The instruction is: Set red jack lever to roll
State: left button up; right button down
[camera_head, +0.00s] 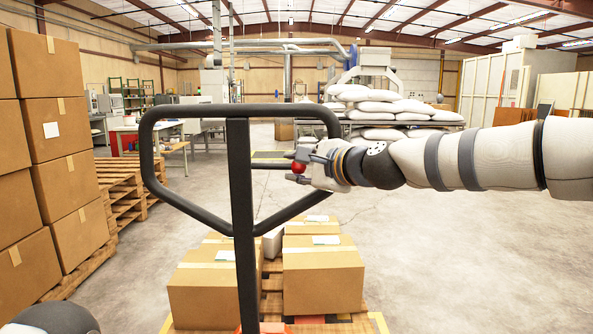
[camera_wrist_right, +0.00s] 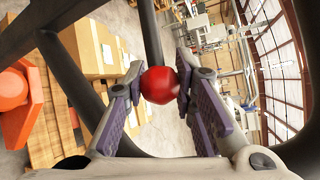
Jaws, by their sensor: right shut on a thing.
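The red jack lever shows as a round red knob (camera_head: 298,167) inside the black loop handle (camera_head: 240,165) of the pallet jack, near its right side. My right gripper (camera_head: 303,160) comes in from the right and is shut on the knob. In the right wrist view the red knob (camera_wrist_right: 159,86) sits between the purple-padded fingers of my right gripper (camera_wrist_right: 160,90), on the end of a dark rod (camera_wrist_right: 151,35). My left gripper is out of view.
Cardboard boxes (camera_head: 320,270) lie on a wooden pallet (camera_head: 272,286) beyond the handle. Tall stacked boxes (camera_head: 50,130) stand at the left. White sacks (camera_head: 385,105) are piled at the back. The floor at the right is clear.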

jog(key=shift+w+r, duration=0.3)
jog(key=shift+w, duration=0.15)
jog(key=c, duration=1.3)
grip_release()
jog(key=shift+d+f, duration=0.1)
jog(key=v, duration=1.2)
